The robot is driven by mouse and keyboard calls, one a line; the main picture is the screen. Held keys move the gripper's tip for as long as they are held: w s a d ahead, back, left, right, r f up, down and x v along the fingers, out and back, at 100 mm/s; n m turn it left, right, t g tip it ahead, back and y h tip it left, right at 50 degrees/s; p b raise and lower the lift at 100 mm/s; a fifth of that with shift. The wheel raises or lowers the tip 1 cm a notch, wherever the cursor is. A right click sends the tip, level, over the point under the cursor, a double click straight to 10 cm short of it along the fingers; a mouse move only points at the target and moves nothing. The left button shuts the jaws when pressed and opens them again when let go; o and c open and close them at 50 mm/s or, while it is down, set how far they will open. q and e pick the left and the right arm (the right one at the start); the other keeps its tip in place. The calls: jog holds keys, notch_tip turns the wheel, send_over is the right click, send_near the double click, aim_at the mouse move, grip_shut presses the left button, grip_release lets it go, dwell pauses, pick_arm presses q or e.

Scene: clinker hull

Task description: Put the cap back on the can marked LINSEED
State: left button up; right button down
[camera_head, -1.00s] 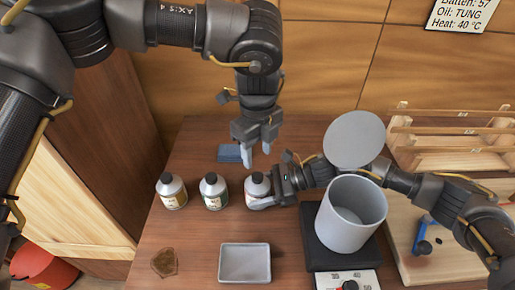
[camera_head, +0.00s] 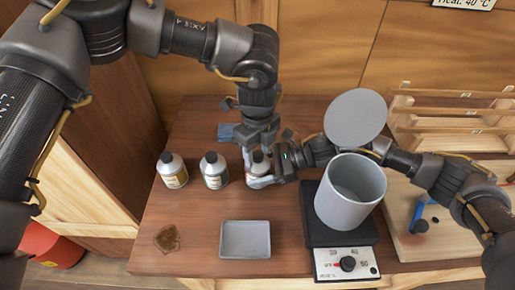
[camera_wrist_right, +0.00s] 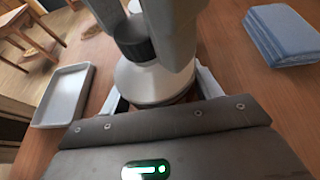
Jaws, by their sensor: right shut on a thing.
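Three small cans with pale shoulders and labels too small to read stand in a row: a left can (camera_head: 172,170), a middle can (camera_head: 214,170) and a right can (camera_head: 259,168). My right gripper (camera_head: 268,181) is shut around the right can low on its body. In the right wrist view this can (camera_wrist_right: 150,82) is upright, with a dark cap (camera_wrist_right: 132,40) at its neck. My left gripper (camera_head: 258,153) points down over the can. Its fingers (camera_wrist_right: 148,30) flank the dark cap; whether they grip it I cannot tell. Which can is LINSEED cannot be read.
A grey tray (camera_head: 245,240) lies in front, beside a brown stain (camera_head: 167,238). A grey pot (camera_head: 350,200) stands on a hotplate (camera_head: 345,262) at right, with a round grey disc (camera_head: 355,117) behind. A blue cloth (camera_wrist_right: 281,35) lies behind the cans. A wooden rack (camera_head: 450,115) is at right.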

pick_arm(q)
jog(key=c, duration=0.9)
jog(key=m, duration=0.4)
jog(key=shift+m, duration=0.3)
jog(key=m, duration=0.9)
jog(key=shift+m, duration=0.4)
jog(key=m, duration=0.3)
jog(key=o, duration=1.1)
jog(key=shift+o, duration=0.2)
jog(key=shift+r, duration=0.1)
notch_tip(320, 180, up, 12)
